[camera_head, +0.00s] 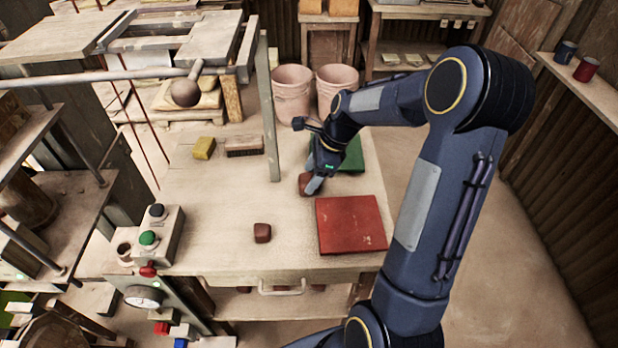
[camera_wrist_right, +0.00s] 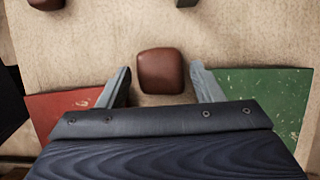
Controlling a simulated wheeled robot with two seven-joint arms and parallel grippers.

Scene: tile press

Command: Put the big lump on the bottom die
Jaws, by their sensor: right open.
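A reddish-brown lump (camera_head: 305,184) sits on the worktable just left of my right gripper's fingers. It shows large in the right wrist view (camera_wrist_right: 161,71), on the table between and just beyond the two fingertips. My right gripper (camera_head: 316,181) is open and empty, pointing down at the table; its fingers also frame the lump in the wrist view (camera_wrist_right: 160,84). A second, smaller-looking lump (camera_head: 262,232) lies nearer the front edge. It shows partly at the top left of the wrist view (camera_wrist_right: 46,4). I cannot clearly make out the bottom die. My left gripper is out of view.
A red mat (camera_head: 350,224) and a green mat (camera_head: 352,155) lie by my right gripper. A yellow sponge (camera_head: 204,148) and a brush (camera_head: 244,146) lie farther back. A button box (camera_head: 160,236) stands at the left front. A metal post rises behind the lumps.

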